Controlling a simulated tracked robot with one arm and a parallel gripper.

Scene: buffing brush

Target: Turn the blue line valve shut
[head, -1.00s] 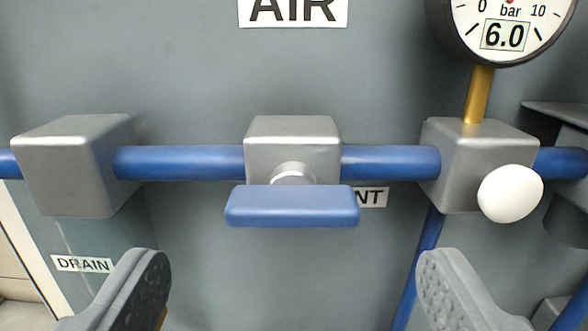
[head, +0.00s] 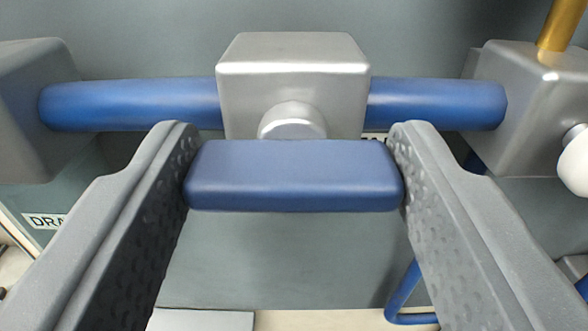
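The blue line valve has a silver block body (head: 293,85) on the horizontal blue pipe (head: 135,105). A round silver stem (head: 292,121) joins the body to a blue bar handle (head: 295,176). The handle lies level, in line with the pipe. My gripper (head: 294,165) has one grey finger at each end of the bar. Both fingertips appear to touch the bar ends, so the gripper looks shut on the handle lengthwise.
Silver blocks stand on the pipe to the left (head: 35,110) and right (head: 525,105). A white knob (head: 575,160) sticks out from the right block. A brass stem (head: 562,25) rises above it. A grey panel (head: 420,35) is behind.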

